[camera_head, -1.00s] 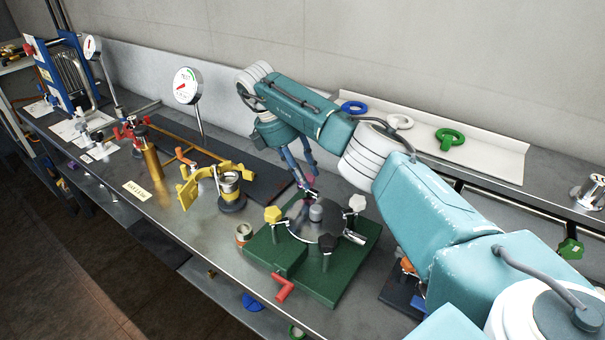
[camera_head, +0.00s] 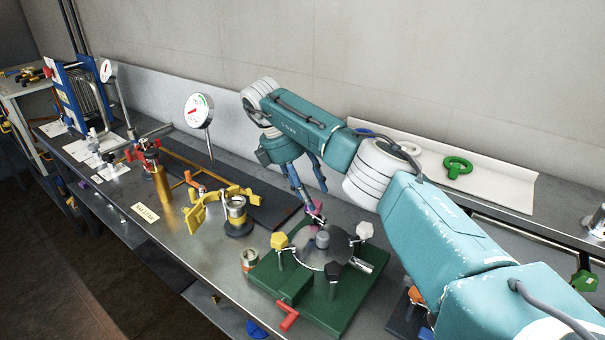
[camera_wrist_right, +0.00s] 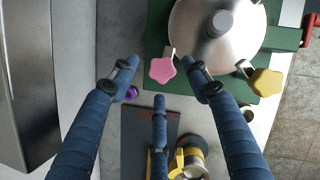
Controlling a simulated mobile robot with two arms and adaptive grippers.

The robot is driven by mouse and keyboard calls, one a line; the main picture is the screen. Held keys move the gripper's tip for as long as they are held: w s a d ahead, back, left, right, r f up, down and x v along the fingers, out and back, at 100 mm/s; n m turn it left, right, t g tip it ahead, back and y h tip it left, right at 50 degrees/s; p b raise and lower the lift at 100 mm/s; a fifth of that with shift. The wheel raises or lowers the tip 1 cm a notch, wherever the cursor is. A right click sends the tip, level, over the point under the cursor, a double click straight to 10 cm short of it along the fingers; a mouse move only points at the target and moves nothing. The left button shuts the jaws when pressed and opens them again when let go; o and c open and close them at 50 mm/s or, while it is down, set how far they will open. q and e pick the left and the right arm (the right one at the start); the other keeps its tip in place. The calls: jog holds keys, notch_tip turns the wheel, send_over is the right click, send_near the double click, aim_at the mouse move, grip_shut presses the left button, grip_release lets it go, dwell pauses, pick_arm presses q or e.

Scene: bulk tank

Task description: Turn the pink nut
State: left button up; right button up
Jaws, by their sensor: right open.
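The pink nut (camera_wrist_right: 162,70) is a star-shaped knob at the edge of a round steel lid (camera_wrist_right: 205,25) in the right wrist view. No finger visibly touches the nut. In the head view my right gripper (camera_head: 312,190) hangs over the far side of the lid (camera_head: 325,245). My left gripper is not in view.
The lid sits on a green base (camera_head: 335,312) with yellow (camera_head: 279,241), black (camera_head: 333,270) and white (camera_head: 364,230) nuts around it. A yellow clamp (camera_head: 203,208) and a gauge (camera_head: 199,110) stand to the left. A small purple part (camera_wrist_right: 131,92) lies near my left-hand finger.

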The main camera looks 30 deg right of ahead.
jog(key=v, duration=0.9)
jog(key=shift+d+r, duration=0.2)
jog(key=shift+d, duration=0.05)
jog(key=shift+s, duration=0.15)
